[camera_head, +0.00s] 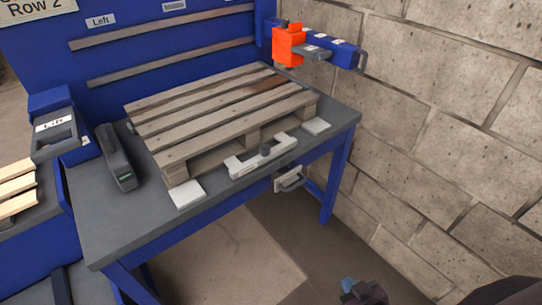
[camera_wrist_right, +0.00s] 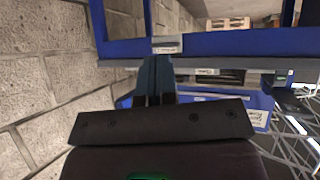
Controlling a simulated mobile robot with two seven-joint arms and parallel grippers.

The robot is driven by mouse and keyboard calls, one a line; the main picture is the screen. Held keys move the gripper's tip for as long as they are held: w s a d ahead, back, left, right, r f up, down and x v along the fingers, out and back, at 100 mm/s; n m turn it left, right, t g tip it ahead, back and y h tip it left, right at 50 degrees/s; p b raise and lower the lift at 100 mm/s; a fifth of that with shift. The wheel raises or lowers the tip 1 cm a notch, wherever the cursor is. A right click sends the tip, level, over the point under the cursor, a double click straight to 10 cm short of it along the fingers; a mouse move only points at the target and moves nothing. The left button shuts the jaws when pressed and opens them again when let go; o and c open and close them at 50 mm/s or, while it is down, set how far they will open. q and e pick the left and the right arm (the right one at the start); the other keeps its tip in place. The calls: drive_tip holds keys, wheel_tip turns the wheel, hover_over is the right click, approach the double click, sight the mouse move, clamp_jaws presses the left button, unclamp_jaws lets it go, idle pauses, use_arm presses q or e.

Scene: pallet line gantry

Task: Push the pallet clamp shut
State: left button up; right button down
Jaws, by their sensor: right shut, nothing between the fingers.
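A wooden pallet (camera_head: 215,115) lies on a grey-topped blue table (camera_head: 125,215). A pale bar with a dark knob (camera_head: 262,157) lies along the pallet's front side; it looks like the clamp, but I cannot tell how far it is shut. A small pale handle (camera_head: 290,180) sits below the table's front edge. My right gripper (camera_head: 348,285) is low at the bottom right, in front of the table and apart from it. In the right wrist view its blue fingers (camera_wrist_right: 156,72) are together and empty. My left gripper is out of view.
A stone block wall (camera_head: 450,130) runs close along the right. An orange and blue arm-like fixture (camera_head: 290,45) overhangs the table's back right. A "Lift" box (camera_head: 55,130) and a dark grey unit (camera_head: 117,160) stand at left. Floor before the table is clear.

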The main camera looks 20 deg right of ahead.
sight(267, 152)
use_arm(q)
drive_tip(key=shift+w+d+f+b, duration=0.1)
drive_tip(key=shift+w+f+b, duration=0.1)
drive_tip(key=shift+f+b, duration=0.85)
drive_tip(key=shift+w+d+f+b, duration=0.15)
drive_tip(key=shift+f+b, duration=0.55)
drive_tip(key=shift+b, duration=0.7)
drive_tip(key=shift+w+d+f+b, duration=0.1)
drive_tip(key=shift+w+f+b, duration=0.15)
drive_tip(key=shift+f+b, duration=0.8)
use_arm(e)
drive_tip(key=w+a+r+m+t+y, duration=0.1)
drive_tip(key=w+r+m+t, duration=0.1)
drive_tip(key=w+m, duration=0.6)
drive_tip(key=w+a+r+m+t+y, duration=0.1)
drive_tip(key=w+r+m, duration=0.4)
drive_tip(key=m, duration=1)
drive_tip(key=w+a+r+m+t+y, duration=0.1)
drive_tip(key=w+a+r+m+t, duration=0.2)
drive_tip(key=w+m, duration=0.8)
drive_tip(key=shift+w+a+r+m+t, duration=0.3)
drive_tip(key=shift+r+m+t, duration=0.1)
drive_tip(key=shift+r+m, duration=0.2)
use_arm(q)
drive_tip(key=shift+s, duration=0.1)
use_arm(e)
drive_tip(key=shift+f, duration=0.1)
